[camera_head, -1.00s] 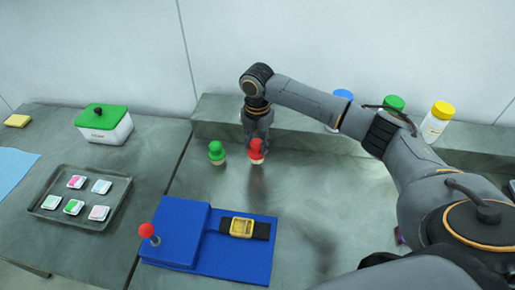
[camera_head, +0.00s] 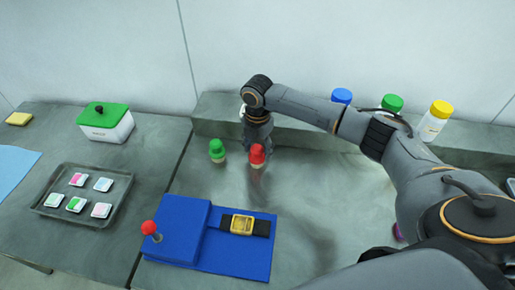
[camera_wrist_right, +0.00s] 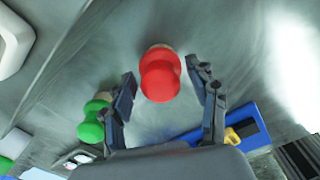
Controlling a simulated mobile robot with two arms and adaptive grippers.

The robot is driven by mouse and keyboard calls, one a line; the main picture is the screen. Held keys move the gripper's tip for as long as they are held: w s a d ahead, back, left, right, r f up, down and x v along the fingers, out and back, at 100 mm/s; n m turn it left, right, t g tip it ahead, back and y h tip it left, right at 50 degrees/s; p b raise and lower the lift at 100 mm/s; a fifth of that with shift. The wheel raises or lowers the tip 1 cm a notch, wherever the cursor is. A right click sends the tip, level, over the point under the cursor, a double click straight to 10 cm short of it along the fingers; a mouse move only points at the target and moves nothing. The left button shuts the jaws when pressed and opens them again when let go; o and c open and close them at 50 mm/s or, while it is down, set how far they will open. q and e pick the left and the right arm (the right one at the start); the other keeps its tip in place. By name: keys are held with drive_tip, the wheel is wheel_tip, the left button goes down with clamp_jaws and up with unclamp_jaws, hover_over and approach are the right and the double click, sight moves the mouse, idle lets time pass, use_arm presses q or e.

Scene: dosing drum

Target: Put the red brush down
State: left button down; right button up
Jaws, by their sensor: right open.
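The red brush (camera_head: 257,154) stands upright on the grey table, with its pale base down. My right gripper (camera_head: 257,138) is just behind and above it in the head view. In the right wrist view the red brush (camera_wrist_right: 160,76) lies between the fingertips of the open right gripper (camera_wrist_right: 165,80), with a gap on each side. The green brush (camera_head: 217,150) stands just left of the red one; it also shows in the right wrist view (camera_wrist_right: 92,122). My left gripper is not in view.
A blue fixture (camera_head: 180,228) with a red-knobbed lever and a yellow-buckled strap (camera_head: 242,225) sits in front. A tray (camera_head: 45,208) with several small packs and a green-lidded box (camera_head: 104,122) are at left. Bottles with coloured caps (camera_head: 434,122) stand behind my right arm.

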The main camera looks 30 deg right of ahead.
wheel_tip(320, 180, up, 12)
drive_tip(key=b, duration=0.2)
drive_tip(key=shift+r+b, duration=0.2)
drive_tip(key=shift+b, duration=0.1)
idle(0.4)
